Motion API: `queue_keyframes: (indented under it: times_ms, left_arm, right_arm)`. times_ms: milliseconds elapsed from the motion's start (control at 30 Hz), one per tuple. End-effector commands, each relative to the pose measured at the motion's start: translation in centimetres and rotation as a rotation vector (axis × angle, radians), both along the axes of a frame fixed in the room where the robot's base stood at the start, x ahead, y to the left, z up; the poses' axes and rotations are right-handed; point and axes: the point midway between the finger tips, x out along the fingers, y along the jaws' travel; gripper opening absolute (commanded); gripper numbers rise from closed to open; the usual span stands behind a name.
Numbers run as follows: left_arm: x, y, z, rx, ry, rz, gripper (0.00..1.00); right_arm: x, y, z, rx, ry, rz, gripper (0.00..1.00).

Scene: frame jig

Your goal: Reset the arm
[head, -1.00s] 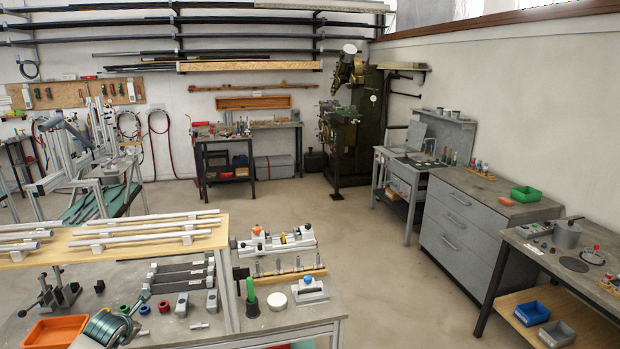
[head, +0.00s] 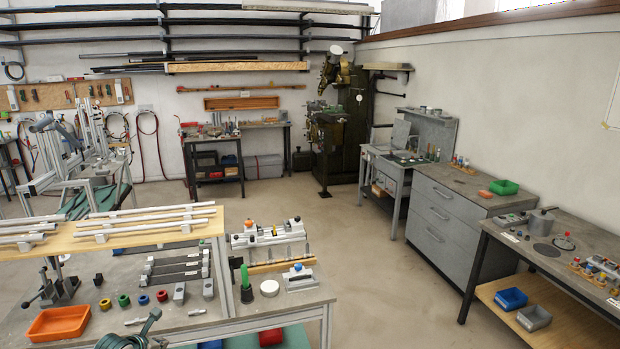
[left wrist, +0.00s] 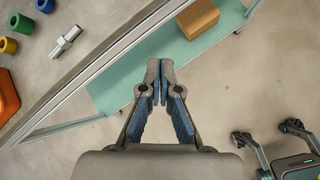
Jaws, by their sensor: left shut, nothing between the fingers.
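My left gripper (left wrist: 160,68) shows in the left wrist view with its two fingers together and nothing between them. It is in front of the worktable's metal edge (left wrist: 85,75), above a teal lower shelf (left wrist: 115,92), and touches nothing that I can see. In the head view part of my left arm shows at the bottom edge, in front of the worktable (head: 105,270); its fingertips are hard to make out there. My right arm and gripper are not in view.
An orange tray (head: 58,322), colored rings (head: 143,299), a silver fitting (left wrist: 66,42) and a white puck (head: 270,287) lie on the worktable. A brown block (left wrist: 198,18) lies on the lower shelf. Grey drawers (head: 440,220) stand right, beyond open floor (head: 360,270).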

Motion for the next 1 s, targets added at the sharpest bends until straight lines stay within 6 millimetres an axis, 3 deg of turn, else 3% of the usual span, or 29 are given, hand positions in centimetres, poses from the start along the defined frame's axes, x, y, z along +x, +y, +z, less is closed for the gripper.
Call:
queue_keyframes:
  times_ms: [167, 267, 400, 433, 533, 633, 800, 867, 1000]
  left_arm:
    - [0.2, -6.8, -3.6, -0.249, -0.013, -0.063, 0.00]
    - [-0.2, -12.3, -6.2, -0.490, -0.024, -0.080, 0.00]
    - [-2.3, -21.1, -10.4, -1.103, -0.045, 0.072, 0.00]
    - [-2.9, -21.9, -11.5, -1.247, -0.049, 0.156, 0.00]
    - [-5.5, -21.7, -17.1, -1.665, -0.067, 0.562, 0.00]
    - [-9.1, -19.8, -23.4, -1.874, -0.082, 0.957, 0.00]
    - [-17.3, -18.0, -33.4, -1.987, -0.086, 1.549, 0.00]
    - [-20.7, -17.8, -36.6, -1.985, -0.085, 1.744, 0.00]
    - [-29.5, -18.5, -42.8, -1.908, -0.076, 2.182, 0.00]
  right_arm:
    - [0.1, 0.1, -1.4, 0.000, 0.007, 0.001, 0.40]
    - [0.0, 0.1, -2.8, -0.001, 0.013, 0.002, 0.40]
    - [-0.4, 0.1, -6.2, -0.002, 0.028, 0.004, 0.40]
    - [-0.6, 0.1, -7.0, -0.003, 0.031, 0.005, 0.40]
    - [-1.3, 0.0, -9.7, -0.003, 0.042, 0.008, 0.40]
    - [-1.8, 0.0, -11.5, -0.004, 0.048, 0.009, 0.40]
    - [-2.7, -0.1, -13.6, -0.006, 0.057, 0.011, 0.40]
    - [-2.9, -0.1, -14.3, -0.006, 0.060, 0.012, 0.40]
    - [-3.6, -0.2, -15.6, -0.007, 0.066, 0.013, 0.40]
